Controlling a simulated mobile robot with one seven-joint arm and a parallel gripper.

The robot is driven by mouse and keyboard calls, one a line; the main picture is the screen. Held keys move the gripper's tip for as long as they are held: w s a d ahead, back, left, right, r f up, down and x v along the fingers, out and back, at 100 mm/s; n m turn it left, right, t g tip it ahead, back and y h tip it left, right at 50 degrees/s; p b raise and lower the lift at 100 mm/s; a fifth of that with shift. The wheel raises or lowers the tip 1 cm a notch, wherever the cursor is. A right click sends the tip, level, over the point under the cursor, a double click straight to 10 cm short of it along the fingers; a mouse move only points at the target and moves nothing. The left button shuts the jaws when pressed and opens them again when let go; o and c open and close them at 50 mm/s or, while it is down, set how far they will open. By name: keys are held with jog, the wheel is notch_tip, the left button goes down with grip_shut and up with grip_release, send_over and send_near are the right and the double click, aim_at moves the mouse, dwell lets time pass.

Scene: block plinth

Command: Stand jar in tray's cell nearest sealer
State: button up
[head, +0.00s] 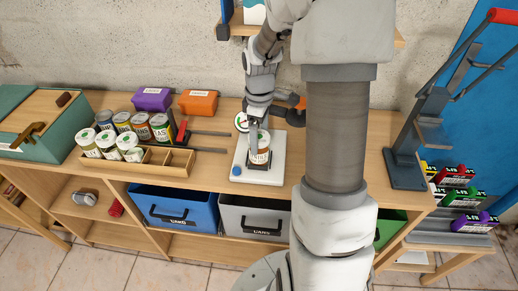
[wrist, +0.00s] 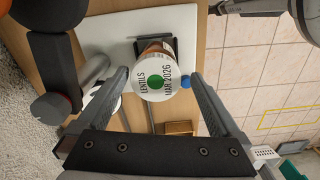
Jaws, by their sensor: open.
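The jar (head: 260,150), with a white lid and brown contents, stands upright on a white scale-like base (head: 240,160). In the wrist view its lid (wrist: 160,70) reads LENTILS MAR 2026 and has a green dot. My gripper (head: 259,138) is over the jar. In the wrist view my gripper (wrist: 158,84) is open, one finger on each side of the lid, with gaps showing. The wooden tray (head: 176,173) lies left of the base, with jars at its left and empty cells at its right. A tall red-handled lever press (head: 410,140) stands right; I cannot tell if it is the sealer.
Purple (head: 152,99) and orange (head: 198,103) boxes stand at the back. A red-and-dark tool with grey rods (head: 205,133) lies close behind the tray's right part. A green chest (head: 45,125) stands far left.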

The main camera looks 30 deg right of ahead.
jog(key=f, duration=0.5)
jog(key=shift+w+d+f, duration=0.15)
jog(key=shift+w, duration=0.05)
grip_shut()
dwell(0.3)
